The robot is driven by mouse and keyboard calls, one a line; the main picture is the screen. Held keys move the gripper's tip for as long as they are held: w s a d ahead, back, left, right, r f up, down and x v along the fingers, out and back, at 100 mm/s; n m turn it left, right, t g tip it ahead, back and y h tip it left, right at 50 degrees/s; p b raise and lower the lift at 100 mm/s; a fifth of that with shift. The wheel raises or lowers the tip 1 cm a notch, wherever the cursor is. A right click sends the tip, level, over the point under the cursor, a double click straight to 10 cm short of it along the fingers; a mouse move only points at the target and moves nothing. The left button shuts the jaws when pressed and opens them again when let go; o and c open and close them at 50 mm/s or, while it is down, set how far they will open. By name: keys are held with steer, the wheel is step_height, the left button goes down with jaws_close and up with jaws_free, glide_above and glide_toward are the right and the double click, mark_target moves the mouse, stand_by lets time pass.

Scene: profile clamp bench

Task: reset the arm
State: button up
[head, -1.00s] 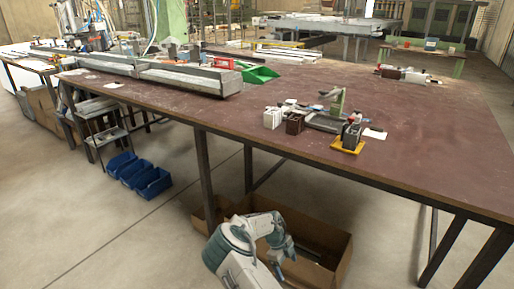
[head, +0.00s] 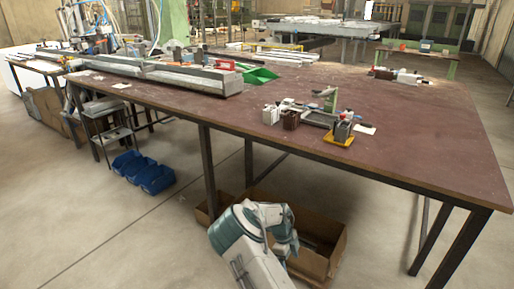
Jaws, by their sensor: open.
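My arm (head: 248,243), white and teal, shows at the bottom middle of the head view. It is folded, low in front of the table, with its bent outer part hanging over a cardboard box. No gripper fingers can be made out; the end of the arm is hidden behind its own links or the box. I see nothing held by the arm.
The brown-topped table (head: 400,160) spans the view above my arm. It carries a small clamp fixture (head: 322,113), grey profiles (head: 185,78) and a green tray (head: 260,75). A cardboard box (head: 318,262) and blue bins (head: 155,178) stand on the floor. Floor at left is open.

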steer(key=s+r+n+t+y+p, duration=0.15)
steer(key=s+r+n+p, duration=0.25)
steer(key=r, duration=0.8)
steer(key=s+d+r+n+y+p, duration=0.1)
steer(key=s+r+n+y+p, duration=0.2)
steer(key=r, duration=1)
steer(key=s+r+n+p, duration=0.4)
steer(key=s+r, duration=0.1)
steer(key=r, duration=0.7)
steer(key=s+d+r+n+t+h+p, duration=0.1)
steer(key=s+r+n+t+p, duration=0.3)
steer(key=s+r, duration=1.4)
steer(key=shift+s+d+r+n+h+p, duration=0.45)
steer(key=shift+n+p, duration=1.6)
steer(key=shift+n, duration=2.15)
steer(key=shift+w+f, duration=0.15)
